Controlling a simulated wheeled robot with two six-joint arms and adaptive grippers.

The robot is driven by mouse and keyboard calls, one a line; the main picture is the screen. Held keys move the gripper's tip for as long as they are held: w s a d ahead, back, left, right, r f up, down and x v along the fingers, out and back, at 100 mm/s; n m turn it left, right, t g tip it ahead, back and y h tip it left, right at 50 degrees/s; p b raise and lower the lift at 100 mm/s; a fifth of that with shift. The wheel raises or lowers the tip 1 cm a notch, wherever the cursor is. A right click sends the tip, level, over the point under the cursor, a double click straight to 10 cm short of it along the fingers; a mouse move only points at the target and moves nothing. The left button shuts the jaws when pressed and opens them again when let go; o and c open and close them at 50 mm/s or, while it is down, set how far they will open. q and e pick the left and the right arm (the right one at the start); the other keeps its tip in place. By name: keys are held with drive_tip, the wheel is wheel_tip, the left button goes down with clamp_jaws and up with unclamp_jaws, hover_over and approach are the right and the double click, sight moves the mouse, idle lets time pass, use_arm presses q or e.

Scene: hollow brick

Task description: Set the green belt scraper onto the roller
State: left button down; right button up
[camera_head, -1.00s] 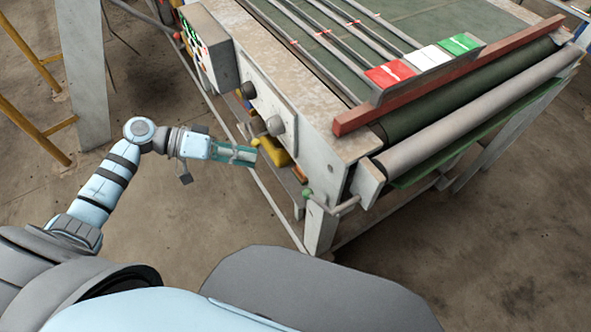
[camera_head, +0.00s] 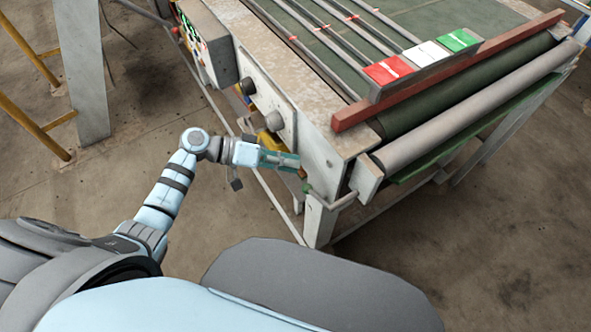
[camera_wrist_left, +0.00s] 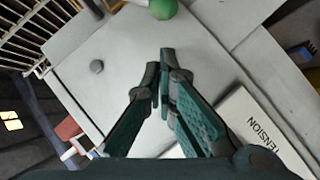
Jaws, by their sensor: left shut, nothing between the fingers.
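The grey roller (camera_head: 475,110) runs along the front end of the conveyor. A long green strip (camera_head: 440,155), which looks like the belt scraper, shows under the roller; whether it touches cannot be told. A bent grey lever (camera_head: 338,201) with a green knob (camera_head: 305,187) sits at the near corner below the roller's end. My left gripper (camera_head: 297,163) is shut and empty beside the frame's side, just above the knob. In the left wrist view its fingertips (camera_wrist_left: 160,65) are together, with the green knob (camera_wrist_left: 163,8) beyond them at the top edge. My right gripper is not seen.
A red bar (camera_head: 445,72) lies across the belt end behind the roller, by red, white and green plates. A grey control box (camera_head: 210,40) and dark knobs stand out from the frame's side. A "TENSION" label (camera_wrist_left: 245,125) shows beside the fingers. Yellow rails (camera_head: 35,130) stand left.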

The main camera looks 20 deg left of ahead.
use_arm(q)
drive_tip(key=shift+s+d+f, duration=0.7)
drive_tip(key=shift+d+f, duration=0.2)
drive_tip(key=shift+f, duration=0.05)
drive_tip(key=shift+f+n+b, duration=0.3)
drive_tip(key=shift+f+b, duration=0.2)
drive_tip(key=shift+b, duration=0.15)
drive_tip(key=shift+f, duration=0.1)
drive_tip(key=s+d+f+n+h+b, duration=0.5)
drive_tip(key=f+n+b, duration=0.4)
drive_tip(key=b, duration=0.5)
drive_tip(key=shift+s+d+t+h+b, duration=0.15)
drive_tip(key=shift+d+t+h+b, duration=0.25)
drive_tip(key=shift+d+h, duration=0.55)
